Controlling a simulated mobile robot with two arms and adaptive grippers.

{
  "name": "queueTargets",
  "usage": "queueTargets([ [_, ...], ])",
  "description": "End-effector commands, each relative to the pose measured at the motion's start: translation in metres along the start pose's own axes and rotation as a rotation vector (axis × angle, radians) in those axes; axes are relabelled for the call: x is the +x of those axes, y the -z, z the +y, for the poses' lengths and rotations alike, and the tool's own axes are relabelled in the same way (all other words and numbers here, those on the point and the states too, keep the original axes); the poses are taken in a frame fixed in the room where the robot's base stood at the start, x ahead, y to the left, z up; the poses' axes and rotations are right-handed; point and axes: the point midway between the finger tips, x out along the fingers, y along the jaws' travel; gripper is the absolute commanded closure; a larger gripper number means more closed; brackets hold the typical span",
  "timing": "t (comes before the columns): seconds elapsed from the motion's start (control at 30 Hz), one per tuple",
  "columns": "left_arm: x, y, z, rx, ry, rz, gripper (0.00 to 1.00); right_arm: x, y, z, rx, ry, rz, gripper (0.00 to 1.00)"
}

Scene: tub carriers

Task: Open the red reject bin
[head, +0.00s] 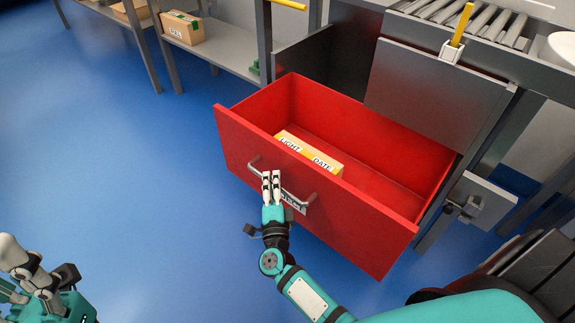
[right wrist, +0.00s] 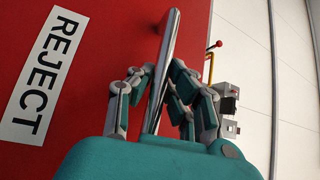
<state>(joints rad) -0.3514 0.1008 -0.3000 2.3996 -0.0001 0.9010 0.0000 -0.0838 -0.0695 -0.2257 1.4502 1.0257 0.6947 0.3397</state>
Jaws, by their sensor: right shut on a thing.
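The red reject bin (head: 305,192) is a drawer pulled well out from under the grey conveyor frame. Its inside shows, with a cardboard box (head: 308,152) bearing printed labels lying in it. My right gripper (head: 271,178) is at the metal bar handle (head: 304,203) on the drawer's front. In the right wrist view the right gripper's fingers (right wrist: 155,95) are closed around the handle (right wrist: 163,70), beside the white REJECT label (right wrist: 43,75). My left arm (head: 40,285) shows at the lower left; its fingertips are not clear.
A grey cabinet panel (head: 435,95) and roller conveyor (head: 470,20) stand above the drawer. A grey bracket with a latch (head: 480,200) is to its right. A shelf (head: 222,52) with a cardboard box (head: 184,28) is at the back left. The blue floor (head: 110,160) on the left is clear.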

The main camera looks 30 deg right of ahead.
Motion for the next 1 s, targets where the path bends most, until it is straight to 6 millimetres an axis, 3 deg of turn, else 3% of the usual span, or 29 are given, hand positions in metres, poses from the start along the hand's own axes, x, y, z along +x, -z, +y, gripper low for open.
queueTargets([
  [0.23, 0.003, 0.001, 0.000, 0.000, 0.000, -0.001, 0.51, -0.021, -0.018, 0.000, -0.004, -0.011, -0.001, 1.00],
  [0.73, 0.003, 0.000, 0.000, -0.001, 0.000, -0.001, 0.51, -0.024, -0.021, 0.000, -0.006, -0.012, 0.001, 1.00],
  [0.77, 0.003, 0.000, 0.000, -0.001, 0.000, -0.001, 0.51, -0.024, -0.021, 0.000, -0.006, -0.012, 0.001, 0.83],
  [0.8, 0.003, 0.000, 0.000, -0.001, 0.000, -0.001, 0.51, -0.024, -0.021, 0.000, -0.006, -0.011, 0.001, 0.78],
  [0.93, 0.003, 0.000, 0.000, -0.001, 0.000, -0.001, 0.51, -0.024, -0.021, -0.001, -0.004, -0.008, 0.001, 0.62],
  [1.0, 0.003, 0.000, 0.000, -0.001, 0.000, -0.001, 0.51, -0.023, -0.021, -0.002, -0.003, -0.006, 0.001, 0.62],
])
